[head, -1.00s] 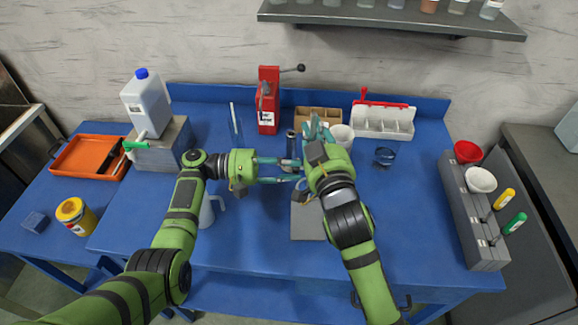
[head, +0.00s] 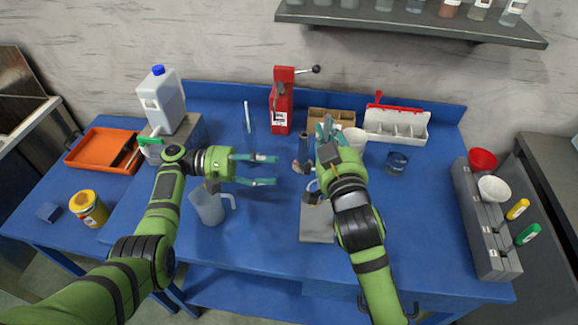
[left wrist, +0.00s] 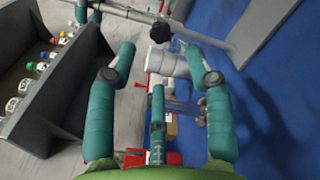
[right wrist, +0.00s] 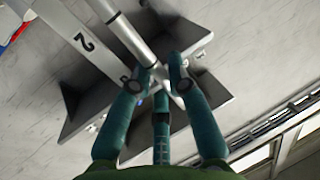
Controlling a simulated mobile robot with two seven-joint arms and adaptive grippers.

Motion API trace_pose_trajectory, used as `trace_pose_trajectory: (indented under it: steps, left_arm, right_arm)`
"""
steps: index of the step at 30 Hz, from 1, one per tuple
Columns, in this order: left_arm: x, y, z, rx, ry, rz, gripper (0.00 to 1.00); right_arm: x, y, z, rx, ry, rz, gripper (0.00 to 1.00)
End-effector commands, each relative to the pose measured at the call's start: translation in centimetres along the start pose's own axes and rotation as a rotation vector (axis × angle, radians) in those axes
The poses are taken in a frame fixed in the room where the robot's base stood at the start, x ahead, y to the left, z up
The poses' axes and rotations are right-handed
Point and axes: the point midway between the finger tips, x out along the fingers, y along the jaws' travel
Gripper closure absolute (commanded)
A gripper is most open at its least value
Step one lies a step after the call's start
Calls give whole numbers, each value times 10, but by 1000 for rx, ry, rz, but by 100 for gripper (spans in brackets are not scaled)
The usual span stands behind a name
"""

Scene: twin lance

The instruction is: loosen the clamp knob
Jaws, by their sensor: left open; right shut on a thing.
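A black clamp knob (left wrist: 160,32) shows in the left wrist view, on a thin silver bar and beyond my left fingertips. In the head view a short dark post (head: 304,150) stands between my grippers; the knob is too small there to make out surely. My left gripper (head: 277,169) is open and empty, pointing right, apart from the post; its spread fingers also show in the left wrist view (left wrist: 160,60). My right gripper (head: 325,128) points away toward the back. In the right wrist view its fingers close on a silver rod (right wrist: 128,35), in front of a dark stand.
A clear jug (head: 208,206) stands just below my left gripper. A grey plate (head: 317,222) lies in front of the post. A red press (head: 281,100), a cardboard box (head: 330,119) and a white organizer (head: 397,127) stand behind. The table's front left is mostly free.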

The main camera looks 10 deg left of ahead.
Motion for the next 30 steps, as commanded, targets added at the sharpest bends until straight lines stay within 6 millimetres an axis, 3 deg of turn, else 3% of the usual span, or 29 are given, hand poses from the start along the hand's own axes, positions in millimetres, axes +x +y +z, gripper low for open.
trace_pose_trajectory:
  steps: [3,7,20,21,23,30]
  left_arm:
    - [-21,1,0,1,0,1,48]
    - [-34,1,0,1,-1,1,48]
    - [-39,0,1,2,-2,1,48]
    - [-39,0,1,2,-2,1,48]
    - [-39,0,1,2,-2,1,48]
    - [-39,0,0,1,-2,1,48]
  right_arm:
    - [0,0,1,-1,-3,0,100]
    - [0,0,1,-1,-3,0,100]
    - [0,0,1,-1,-3,0,100]
    - [0,0,1,-1,-3,0,78]
    - [0,0,1,-1,-3,0,55]
    - [0,0,0,-1,-1,0,55]
